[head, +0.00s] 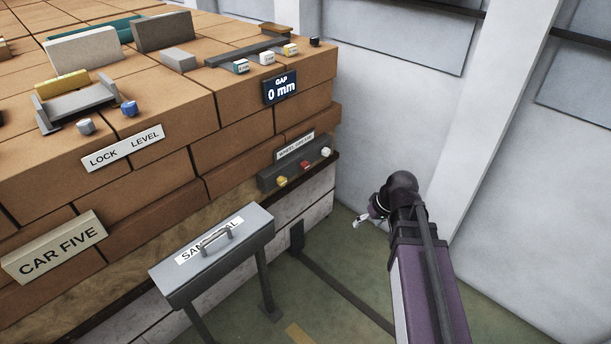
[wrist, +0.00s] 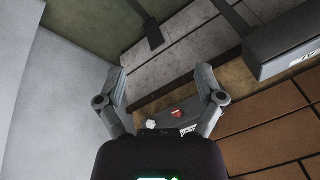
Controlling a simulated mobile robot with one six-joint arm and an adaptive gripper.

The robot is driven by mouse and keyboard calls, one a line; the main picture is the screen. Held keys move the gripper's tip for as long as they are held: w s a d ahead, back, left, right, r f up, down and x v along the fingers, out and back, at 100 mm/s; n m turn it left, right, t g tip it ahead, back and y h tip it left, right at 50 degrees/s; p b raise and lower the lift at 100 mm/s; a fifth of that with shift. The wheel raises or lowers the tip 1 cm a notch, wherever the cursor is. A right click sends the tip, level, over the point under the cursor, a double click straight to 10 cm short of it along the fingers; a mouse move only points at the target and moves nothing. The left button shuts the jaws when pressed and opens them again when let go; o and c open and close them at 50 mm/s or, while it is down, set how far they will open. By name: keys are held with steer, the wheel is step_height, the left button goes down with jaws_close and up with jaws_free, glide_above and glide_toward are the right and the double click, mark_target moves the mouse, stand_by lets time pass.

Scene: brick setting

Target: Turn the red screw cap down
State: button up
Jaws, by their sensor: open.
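The red screw cap (head: 304,165) is the middle one of three caps on a dark bracket (head: 268,182) low on the brick stack's side. In the wrist view my gripper (wrist: 162,84) is open and empty. There the red cap (wrist: 176,113) shows between the fingers, with the white cap (wrist: 151,124) to its left. The yellow cap is not visible there.
A label reading "WHEEL GREASE" (head: 295,147) is above the caps. A grey box marked as sand (head: 215,258) stands on legs left of my arm. A white wall (head: 375,150) is behind my gripper. Open green floor (head: 355,275) lies below.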

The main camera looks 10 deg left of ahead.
steer(key=w+a+f+n+t+y+b, duration=0.2)
steer(key=w+a+f+n+y+b, duration=0.15)
steer(key=w+b, duration=0.25)
steer(key=w+a+f+n+t+y+b, duration=0.1)
steer(key=w+a+f+n+y+b, duration=0.15)
steer(key=w+a+b, duration=0.3)
steer(key=n+t+y+b, duration=0.3)
steer(key=t+y+b, duration=0.25)
steer(key=b, duration=0.75)
glide_toward(307, 166)
steer(key=s+v, duration=0.1)
steer(key=v, duration=0.2)
steer(key=shift+w+a+f+t+h, duration=0.1)
steer(key=shift+t+h, duration=0.35)
steer(key=shift+a, duration=0.1)
steer(key=x, duration=1.3)
steer(key=shift+w+a, duration=0.2)
steer(key=shift+w, duration=0.1)
steer(key=c, duration=1.1)
